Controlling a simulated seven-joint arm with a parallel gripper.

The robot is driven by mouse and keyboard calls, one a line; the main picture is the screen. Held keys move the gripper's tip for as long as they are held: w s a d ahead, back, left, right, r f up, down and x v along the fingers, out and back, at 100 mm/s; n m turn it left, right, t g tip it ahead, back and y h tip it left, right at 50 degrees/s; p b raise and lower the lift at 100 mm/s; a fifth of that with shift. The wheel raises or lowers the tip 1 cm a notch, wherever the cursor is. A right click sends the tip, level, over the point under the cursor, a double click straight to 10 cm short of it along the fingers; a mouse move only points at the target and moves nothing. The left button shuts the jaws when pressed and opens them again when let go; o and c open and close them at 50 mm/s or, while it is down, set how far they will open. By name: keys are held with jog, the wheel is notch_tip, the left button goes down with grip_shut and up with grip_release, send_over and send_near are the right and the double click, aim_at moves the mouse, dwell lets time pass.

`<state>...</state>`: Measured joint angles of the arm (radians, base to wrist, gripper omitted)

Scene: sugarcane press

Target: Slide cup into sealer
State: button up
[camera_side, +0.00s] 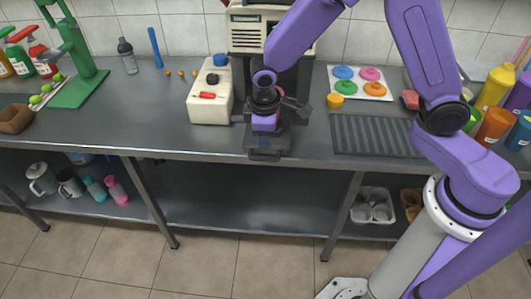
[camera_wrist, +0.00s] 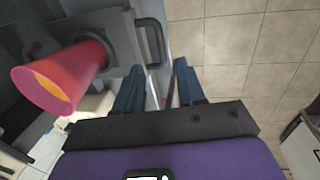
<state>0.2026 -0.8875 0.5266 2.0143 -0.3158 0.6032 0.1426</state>
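The sealer (camera_side: 247,34) is a beige and black machine at the back of the counter, partly hidden behind my arm. Its grey tray (camera_wrist: 118,57) sticks out with a dark looped handle (camera_wrist: 152,42). A red-pink cup (camera_wrist: 55,78), yellowish inside, stands on the tray at the left of the wrist view, its wide mouth toward the camera. I cannot make out the cup in the side view. My gripper (camera_wrist: 158,68) is open, with a gap between its two blue-grey fingers. The handle appears ahead of that gap; I cannot tell whether the fingers touch it.
A cream box (camera_side: 210,92) stands left of my gripper. A white board with colored discs (camera_side: 360,82) and a ribbed dark mat (camera_side: 372,135) lie to the right. A green press (camera_side: 78,60) and bottles stand far left. The floor in front is clear.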

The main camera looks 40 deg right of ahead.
aim_at(266, 158)
jog(key=f, duration=0.5)
jog(key=w+d+f, duration=0.1)
jog(key=f, duration=0.2)
jog(key=shift+f, duration=0.15)
grip_shut()
